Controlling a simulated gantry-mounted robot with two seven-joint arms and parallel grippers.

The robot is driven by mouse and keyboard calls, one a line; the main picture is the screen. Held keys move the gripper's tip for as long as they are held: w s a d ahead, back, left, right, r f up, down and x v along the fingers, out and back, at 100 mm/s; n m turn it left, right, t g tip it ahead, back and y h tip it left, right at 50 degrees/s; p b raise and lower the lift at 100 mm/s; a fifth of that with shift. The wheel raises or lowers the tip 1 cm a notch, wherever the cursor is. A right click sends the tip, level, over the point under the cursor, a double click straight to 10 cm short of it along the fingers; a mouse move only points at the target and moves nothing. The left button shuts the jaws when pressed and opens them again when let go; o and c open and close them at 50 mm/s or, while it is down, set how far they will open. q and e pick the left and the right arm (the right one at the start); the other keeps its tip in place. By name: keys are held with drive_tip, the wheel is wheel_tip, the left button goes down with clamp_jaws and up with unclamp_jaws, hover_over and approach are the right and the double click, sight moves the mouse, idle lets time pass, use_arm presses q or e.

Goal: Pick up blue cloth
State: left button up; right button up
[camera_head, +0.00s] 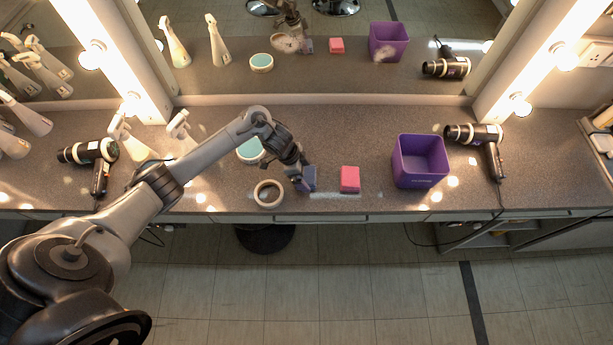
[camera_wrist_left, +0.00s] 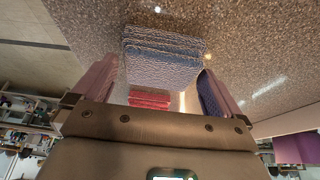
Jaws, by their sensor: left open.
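The blue cloth (camera_head: 310,180) is a small folded stack on the counter, just left of the pink cloth (camera_head: 349,179). My left gripper (camera_head: 299,175) reaches down over it and partly covers it in the head view. In the left wrist view, the folded layers of the blue cloth (camera_wrist_left: 163,55) show ahead of and between the two spread fingers of the left gripper (camera_wrist_left: 160,80). The jaws are open; I cannot tell whether a finger touches the cloth. The pink cloth looks red there (camera_wrist_left: 149,98). My right gripper is not in view.
A roll-like ring (camera_head: 268,194) and a teal-topped round tub (camera_head: 250,150) stand left of the gripper. A purple bin (camera_head: 420,161) and a hair dryer (camera_head: 475,134) stand to the right. Another dryer (camera_head: 90,152) and white bottles (camera_head: 181,130) are at left. A mirror is behind.

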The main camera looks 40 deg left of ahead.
use_arm(q)
drive_tip(key=c, duration=0.8)
drive_tip(key=shift+o, duration=0.2)
drive_tip(key=shift+r, duration=0.1)
drive_tip(key=shift+r, duration=0.4)
wheel_tip(320, 180, up, 4)
drive_tip(key=shift+f+p, duration=0.1)
drive_tip(key=shift+p, duration=0.45)
drive_tip(key=d+r+p, duration=0.1)
drive_tip(key=d+r, duration=0.5)
drive_tip(key=d, duration=0.5)
drive_tip(key=shift+s+d+r+p, duration=0.15)
drive_tip(key=shift+s+d+p, duration=0.2)
drive_tip(key=shift+p, duration=0.05)
